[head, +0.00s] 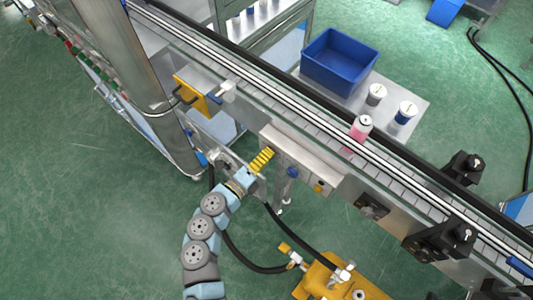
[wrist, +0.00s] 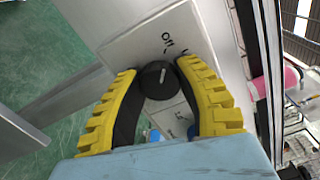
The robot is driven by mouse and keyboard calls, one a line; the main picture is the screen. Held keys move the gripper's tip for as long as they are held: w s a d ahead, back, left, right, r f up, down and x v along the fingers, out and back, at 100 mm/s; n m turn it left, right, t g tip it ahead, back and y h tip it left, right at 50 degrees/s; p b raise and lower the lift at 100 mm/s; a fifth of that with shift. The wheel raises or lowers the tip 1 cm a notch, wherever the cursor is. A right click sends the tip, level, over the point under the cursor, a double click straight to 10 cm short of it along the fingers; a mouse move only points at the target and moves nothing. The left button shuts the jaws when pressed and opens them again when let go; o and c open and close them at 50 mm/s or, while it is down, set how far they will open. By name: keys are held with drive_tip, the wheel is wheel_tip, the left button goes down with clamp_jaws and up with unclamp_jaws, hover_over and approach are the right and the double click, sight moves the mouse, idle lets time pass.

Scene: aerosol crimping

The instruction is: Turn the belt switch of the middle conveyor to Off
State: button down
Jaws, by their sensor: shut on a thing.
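The belt switch (wrist: 158,80) is a round black knob with a white pointer line, on a pale control plate in the wrist view. The word "Off" (wrist: 167,42) is printed above it, and the pointer line runs roughly up toward that side. Another mark beside the knob is partly hidden by a finger. My gripper (wrist: 157,70), with yellow ribbed fingers, is shut on the knob, one finger on each side. In the head view, my gripper (head: 268,153) is at the left end of the grey control box (head: 330,178) on the conveyor's (head: 300,108) side. The knob is hidden there.
A pink can (head: 361,129) stands on the conveyor. Behind it, a side table holds a blue bin (head: 338,62) and two white-lidded containers (head: 376,94). A blue knob (head: 292,172) sits right of my gripper. A steel column (head: 125,70) stands left; yellow equipment (head: 335,280) is below.

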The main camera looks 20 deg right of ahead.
drive_tip(key=c, duration=0.7)
unclamp_jaws()
drive_tip(key=shift+o, duration=0.2)
drive_tip(key=v, duration=1.2)
drive_tip(key=shift+s, duration=0.1)
